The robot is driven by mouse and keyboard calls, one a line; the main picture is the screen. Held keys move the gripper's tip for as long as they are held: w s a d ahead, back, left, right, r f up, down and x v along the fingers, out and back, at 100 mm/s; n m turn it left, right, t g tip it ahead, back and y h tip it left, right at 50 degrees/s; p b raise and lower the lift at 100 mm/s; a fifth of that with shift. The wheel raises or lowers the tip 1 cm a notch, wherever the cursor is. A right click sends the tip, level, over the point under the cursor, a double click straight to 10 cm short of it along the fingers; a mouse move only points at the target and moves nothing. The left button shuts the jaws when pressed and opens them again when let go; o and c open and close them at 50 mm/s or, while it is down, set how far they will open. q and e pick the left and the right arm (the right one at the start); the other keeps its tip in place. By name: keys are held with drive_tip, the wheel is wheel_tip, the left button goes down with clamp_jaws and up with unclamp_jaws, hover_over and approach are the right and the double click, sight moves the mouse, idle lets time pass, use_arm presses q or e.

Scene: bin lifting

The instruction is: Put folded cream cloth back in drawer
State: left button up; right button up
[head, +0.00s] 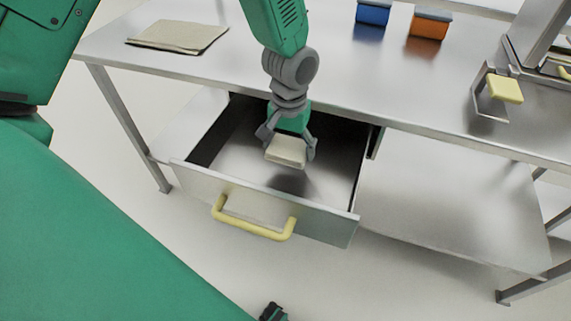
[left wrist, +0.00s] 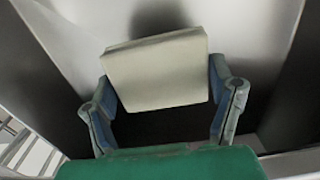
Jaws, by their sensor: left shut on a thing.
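The folded cream cloth (head: 286,151) is a small thick pad held between the fingers of my left gripper (head: 287,145). The gripper points down inside the open drawer (head: 328,222), with the cloth above the drawer floor. In the left wrist view the cloth (left wrist: 157,72) fills the space between the two fingers (left wrist: 163,95), and the grey drawer floor shows beyond it. I cannot tell whether the cloth touches the floor. The drawer is pulled out under the table and has a yellow handle (head: 252,225). My right gripper is not clearly in view.
A flat beige cloth (head: 178,37) lies on the steel table (head: 225,66) at the left. A blue box (head: 373,13) and an orange box (head: 430,24) stand at the back. A metal holder with a yellow block (head: 505,88) is at the right. The drawer walls surround the gripper.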

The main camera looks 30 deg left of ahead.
sight(281, 166)
use_arm(q)
drive_tip(key=shift+a+f, duration=0.1)
drive_tip(key=shift+f, duration=0.6)
drive_tip(key=a+f, duration=0.1)
drive_tip(key=f, duration=0.1)
drive_tip(key=a+f+b, duration=0.1)
drive_tip(key=f, duration=0.1)
drive_tip(key=shift+s+a, duration=0.15)
drive_tip(key=shift+f, duration=0.4)
drive_tip(key=shift+c, duration=0.4)
drive_tip(key=shift+d+r, duration=0.2)
drive_tip(key=shift+d, duration=0.75)
drive_tip(key=o, duration=1.2)
drive_tip(key=shift+a+f, duration=0.15)
drive_tip(key=shift+a, duration=0.65)
drive_tip(key=r+p, duration=0.1)
drive_tip(key=r, duration=0.6)
drive_tip(key=d+r+p, duration=0.1)
drive_tip(key=r, duration=0.3)
drive_tip(key=shift+d+p, duration=0.1)
drive_tip(key=shift+p, duration=0.25)
drive_tip(key=shift+a+r, duration=0.5)
drive_tip(key=shift+r, duration=0.15)
drive_tip(key=shift+d+r, duration=0.1)
drive_tip(key=shift+d, duration=0.4)
use_arm(e)
drive_tip(key=shift+a+r, duration=0.25)
drive_tip(key=shift+r, duration=0.65)
